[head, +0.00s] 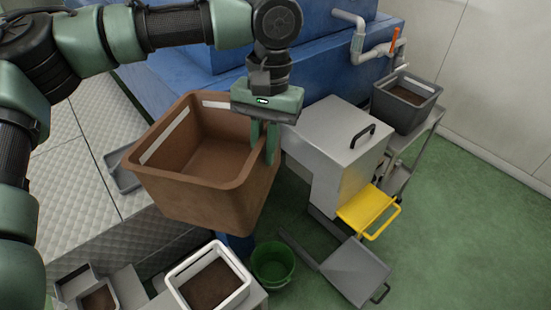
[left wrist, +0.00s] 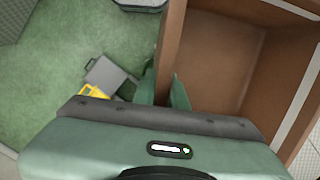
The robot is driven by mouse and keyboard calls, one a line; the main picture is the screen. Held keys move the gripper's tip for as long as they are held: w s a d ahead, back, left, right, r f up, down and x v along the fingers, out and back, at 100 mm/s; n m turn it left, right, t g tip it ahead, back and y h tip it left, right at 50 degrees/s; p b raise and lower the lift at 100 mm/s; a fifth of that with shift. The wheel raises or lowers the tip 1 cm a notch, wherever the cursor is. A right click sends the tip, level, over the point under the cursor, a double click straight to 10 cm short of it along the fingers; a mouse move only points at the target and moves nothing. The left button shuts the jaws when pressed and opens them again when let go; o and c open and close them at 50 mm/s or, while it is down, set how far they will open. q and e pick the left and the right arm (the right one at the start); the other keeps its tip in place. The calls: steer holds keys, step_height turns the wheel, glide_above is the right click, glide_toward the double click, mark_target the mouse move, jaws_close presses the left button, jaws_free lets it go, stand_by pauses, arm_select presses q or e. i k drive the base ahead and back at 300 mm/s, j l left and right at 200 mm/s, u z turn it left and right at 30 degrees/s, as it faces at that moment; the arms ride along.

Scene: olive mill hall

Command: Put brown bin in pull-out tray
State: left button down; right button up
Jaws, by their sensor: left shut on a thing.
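The brown bin (head: 160,197) hangs in the air in the left middle of the head view, open side up and slightly tilted. It looks empty inside. My left gripper (head: 264,148) is shut on its right wall, one finger inside and one outside. In the left wrist view the bin (left wrist: 215,60) fills the upper right, its wall between the fingers (left wrist: 164,92). A grey pull-out tray (head: 355,271) with a dark handle sticks out low at the grey cabinet, right of and below the bin. It also shows in the left wrist view (left wrist: 104,74). My right gripper is out of view.
A grey cabinet (head: 330,135) with a yellow tray or flap (head: 366,207) stands beside the pull-out tray. A green bucket (head: 272,264) and a white-rimmed bin (head: 208,284) are below. A dark grey bin (head: 405,102) sits on a cart. Green floor is clear at right.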

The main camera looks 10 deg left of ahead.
mark_target(356, 273)
steer(key=l+z, duration=0.15)
steer(key=l, duration=0.3)
steer(key=i+l+z, duration=0.15)
steer(key=l, duration=0.3)
steer(key=l+z, duration=0.15)
steer(key=l, duration=0.3)
steer(key=i+l+z, duration=0.15)
steer(key=l, duration=0.25)
